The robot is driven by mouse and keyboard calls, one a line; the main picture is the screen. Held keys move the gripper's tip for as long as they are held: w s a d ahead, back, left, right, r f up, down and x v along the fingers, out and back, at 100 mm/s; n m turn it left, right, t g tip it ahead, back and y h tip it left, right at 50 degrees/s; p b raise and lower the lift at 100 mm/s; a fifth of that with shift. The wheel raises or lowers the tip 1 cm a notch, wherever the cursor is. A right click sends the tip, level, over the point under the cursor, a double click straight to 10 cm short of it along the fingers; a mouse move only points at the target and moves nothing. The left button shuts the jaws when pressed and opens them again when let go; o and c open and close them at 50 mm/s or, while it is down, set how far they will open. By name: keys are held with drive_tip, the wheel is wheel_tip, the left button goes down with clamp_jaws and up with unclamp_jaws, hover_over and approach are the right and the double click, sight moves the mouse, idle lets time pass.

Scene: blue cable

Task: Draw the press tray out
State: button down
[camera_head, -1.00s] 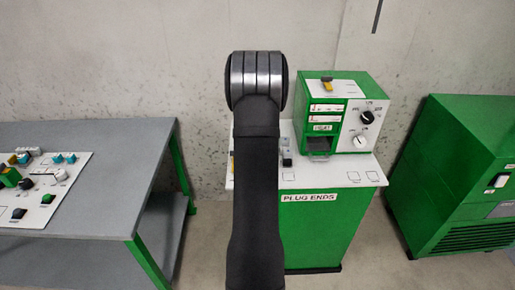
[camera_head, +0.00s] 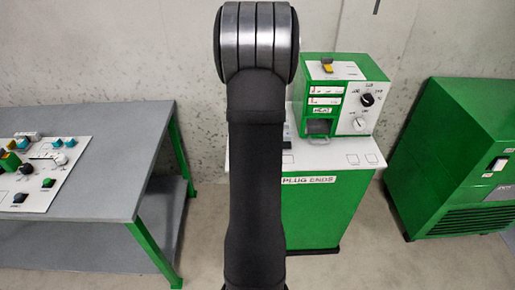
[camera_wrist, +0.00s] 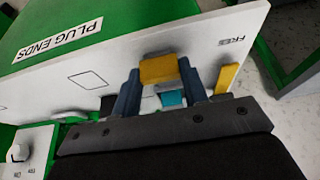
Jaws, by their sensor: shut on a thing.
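The green press (camera_head: 336,90) stands at the back of the white worktop in the head view. Its dark slot is under the "HEAT" label, with a small grey tray lip (camera_head: 319,139) at the slot's bottom. In the wrist view my gripper (camera_wrist: 160,76) has blue fingers on both sides of a yellow-orange block (camera_wrist: 160,68) and is shut on it, above the white top. The tray cannot be made out in the wrist view. My arm hides my gripper in the head view.
A yellow piece (camera_wrist: 228,78) and a teal piece (camera_wrist: 172,98) are near the fingers. The worktop (camera_head: 350,158) is clear in front of the press. A grey bench (camera_head: 110,150) with a control panel stands left, a green cabinet (camera_head: 455,150) right.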

drive_tip(key=shift+s, duration=0.15)
drive_tip(key=c, duration=0.8)
unclamp_jaws()
drive_tip(key=shift+c, duration=0.2)
drive_tip(key=v, duration=1.7)
drive_tip(key=shift+r, duration=0.15)
drive_tip(key=shift+s, duration=0.1)
drive_tip(key=x, duration=1.7)
